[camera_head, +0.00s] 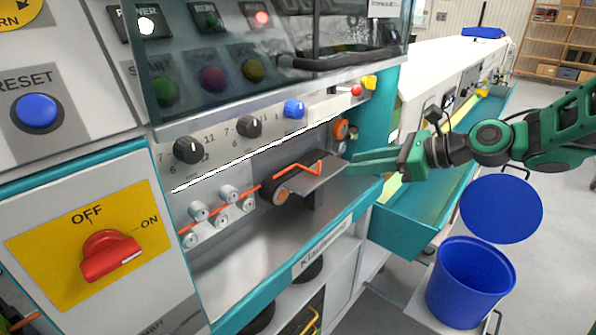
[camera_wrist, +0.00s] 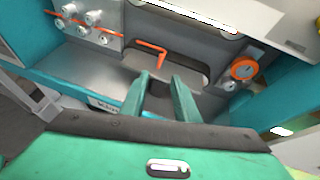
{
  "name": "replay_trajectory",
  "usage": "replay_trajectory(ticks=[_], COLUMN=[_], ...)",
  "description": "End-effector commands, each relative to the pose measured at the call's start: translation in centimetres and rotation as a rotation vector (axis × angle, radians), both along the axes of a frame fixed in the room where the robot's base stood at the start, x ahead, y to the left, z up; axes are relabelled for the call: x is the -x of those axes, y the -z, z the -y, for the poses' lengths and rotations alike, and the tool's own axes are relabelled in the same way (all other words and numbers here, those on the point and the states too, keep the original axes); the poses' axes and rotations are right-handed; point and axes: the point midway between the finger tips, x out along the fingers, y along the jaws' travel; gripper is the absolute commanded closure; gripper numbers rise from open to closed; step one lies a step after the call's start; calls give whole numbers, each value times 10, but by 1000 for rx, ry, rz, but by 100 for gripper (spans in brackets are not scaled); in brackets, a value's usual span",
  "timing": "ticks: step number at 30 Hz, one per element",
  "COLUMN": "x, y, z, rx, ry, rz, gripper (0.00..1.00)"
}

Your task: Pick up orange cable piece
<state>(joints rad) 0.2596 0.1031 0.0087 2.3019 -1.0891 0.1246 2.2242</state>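Rollers (camera_head: 222,206) carrying an orange cable stand left of the plate. An orange wheel (camera_head: 340,129) sits behind it. The machine's glass cover (camera_head: 280,60) hangs above the bay. A teal tray (camera_head: 420,215) and a blue bucket (camera_head: 468,285) are at the right.

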Motion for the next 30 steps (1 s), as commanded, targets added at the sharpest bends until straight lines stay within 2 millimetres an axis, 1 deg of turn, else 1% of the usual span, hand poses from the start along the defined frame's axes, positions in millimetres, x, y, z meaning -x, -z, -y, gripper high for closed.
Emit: replay_trajectory(ticks=[3, 5, 12, 15, 23, 30], x=[-3, -5, -19, -24, -30, -45], y=[-7, -7, 6, 10, 16, 30], z=[-10, -15, -45, -53, -63, -88], rx=[-68, -83, -85, -84, -82, -82], ry=[13, 15, 14, 15, 16, 13], rz=[-40, -49, -51, -50, -51, -51], gripper=[72, 72, 72, 72, 72, 72])
